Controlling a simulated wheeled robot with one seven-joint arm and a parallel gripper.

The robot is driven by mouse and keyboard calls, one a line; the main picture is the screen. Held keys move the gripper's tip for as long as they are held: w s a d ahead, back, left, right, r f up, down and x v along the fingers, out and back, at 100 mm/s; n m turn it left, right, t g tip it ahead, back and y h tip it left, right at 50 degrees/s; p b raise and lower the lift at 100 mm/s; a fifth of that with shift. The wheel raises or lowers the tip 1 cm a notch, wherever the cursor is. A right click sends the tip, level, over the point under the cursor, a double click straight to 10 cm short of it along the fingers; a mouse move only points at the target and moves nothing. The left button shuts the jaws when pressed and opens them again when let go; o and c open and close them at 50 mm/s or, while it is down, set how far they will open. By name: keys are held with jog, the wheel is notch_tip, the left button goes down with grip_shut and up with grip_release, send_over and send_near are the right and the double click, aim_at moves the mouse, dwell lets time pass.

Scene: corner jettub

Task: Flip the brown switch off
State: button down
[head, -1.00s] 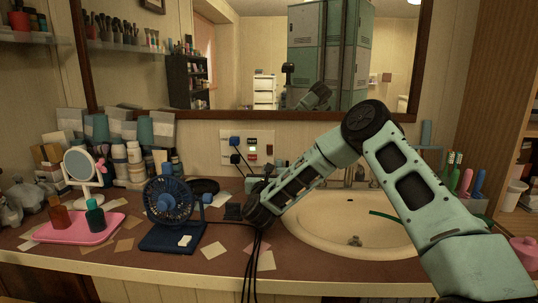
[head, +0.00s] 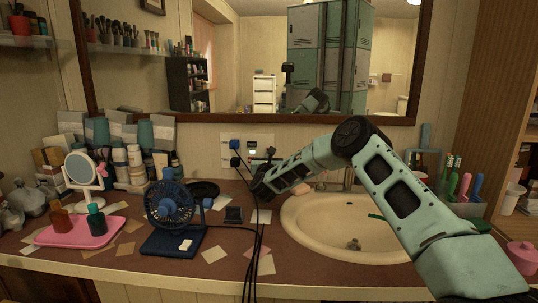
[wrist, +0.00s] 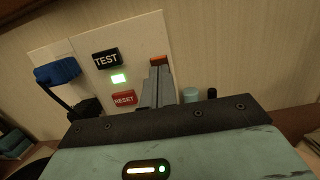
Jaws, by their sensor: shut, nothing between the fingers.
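The brown switch (wrist: 159,60) is an orange-brown rocker at the upper right of the wall outlet plate (wrist: 140,40) in the wrist view. My gripper (wrist: 160,70) is shut and empty, with its fingertips just below the switch in the picture, overlapping its lower edge. I cannot tell whether they touch it. The fingers hide the lower part of the switch, so its position is unclear. In the head view my gripper (head: 271,153) is at the right side of the plate (head: 236,143), and the switch cannot be made out.
On the counter, a blue fan (head: 172,205) stands left of hanging black cables (head: 256,240); a sink (head: 310,225) is to the right.

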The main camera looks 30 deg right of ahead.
jog(key=shift+w+d+r, duration=0.1)
jog(key=shift+w+d, duration=0.2)
jog(key=shift+w, duration=0.15)
jog(key=shift+w+d+r+g+y+p, duration=0.2)
jog(key=shift+r+g+y+p, duration=0.1)
jog(key=shift+r+g, duration=0.15)
jog(key=shift+w+d+r+g+y+p, duration=0.1)
jog(key=shift+d+r+g+y+p, duration=0.15)
jog(key=shift+g, duration=0.3)
jog(key=shift+a, duration=0.1)
